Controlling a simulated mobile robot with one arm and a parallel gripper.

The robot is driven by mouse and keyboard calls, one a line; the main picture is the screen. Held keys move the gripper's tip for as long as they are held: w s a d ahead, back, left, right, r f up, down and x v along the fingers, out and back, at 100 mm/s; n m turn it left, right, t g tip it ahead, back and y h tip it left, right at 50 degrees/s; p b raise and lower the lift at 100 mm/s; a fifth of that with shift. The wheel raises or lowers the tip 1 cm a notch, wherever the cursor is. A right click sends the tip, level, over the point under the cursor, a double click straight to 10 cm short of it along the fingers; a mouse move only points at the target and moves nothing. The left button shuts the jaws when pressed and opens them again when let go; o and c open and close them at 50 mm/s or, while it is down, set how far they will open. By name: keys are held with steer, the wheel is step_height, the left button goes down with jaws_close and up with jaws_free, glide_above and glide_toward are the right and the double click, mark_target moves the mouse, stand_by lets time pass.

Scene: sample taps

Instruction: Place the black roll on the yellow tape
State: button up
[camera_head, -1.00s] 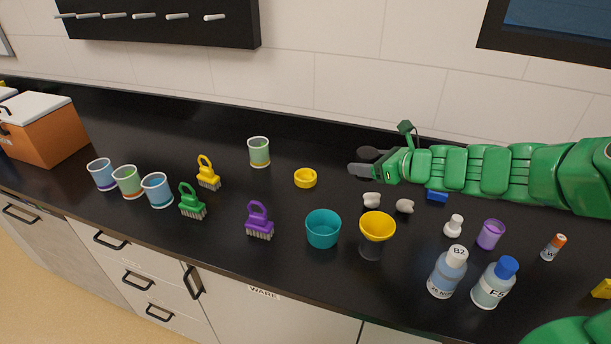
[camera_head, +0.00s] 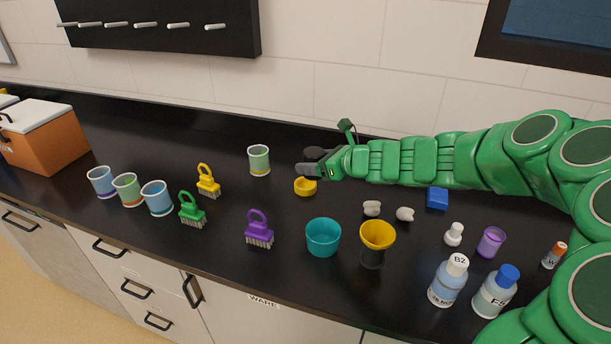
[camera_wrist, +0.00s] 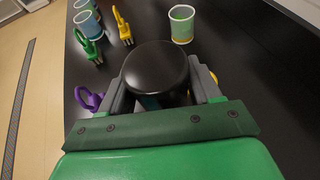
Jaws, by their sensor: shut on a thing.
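The yellow tape (camera_head: 304,188) is a small ring lying on the black counter in the head view. My gripper (camera_head: 312,162) is just behind and above it, partly overlapping it in the picture. In the wrist view my gripper (camera_wrist: 165,92) is shut on the black roll (camera_wrist: 157,66), a round, glossy black disc between the two grey fingers. The black roll (camera_head: 316,152) shows as a small dark shape at the fingers in the head view. In the wrist view the yellow tape is mostly hidden, with only a yellow sliver at the right finger.
A green-tinted cup (camera_head: 259,161) stands left of the tape. A teal bowl (camera_head: 323,238), a yellow funnel-topped cup (camera_head: 377,234) and a purple brush (camera_head: 259,231) stand nearer the front edge. Two white pieces (camera_head: 372,208) lie to the right. The counter around the tape is clear.

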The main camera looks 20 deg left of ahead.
steer(key=shift+w+a+f, duration=0.9)
steer(key=shift+w+f, duration=0.45)
steer(key=shift+w, duration=0.25)
steer(key=shift+w+a+f, duration=0.9)
steer(key=shift+w+f, duration=0.5)
steer(key=shift+w, duration=0.15)
steer(key=shift+w+a+f, duration=0.9)
steer(key=shift+w+f, duration=0.45)
steer(key=shift+w, duration=0.25)
steer(key=shift+w+a+f, duration=0.1)
steer(key=shift+w+f, duration=0.1)
steer(key=shift+f, duration=1.6)
steer(key=shift+f, duration=0.15)
steer(key=o, duration=1.1)
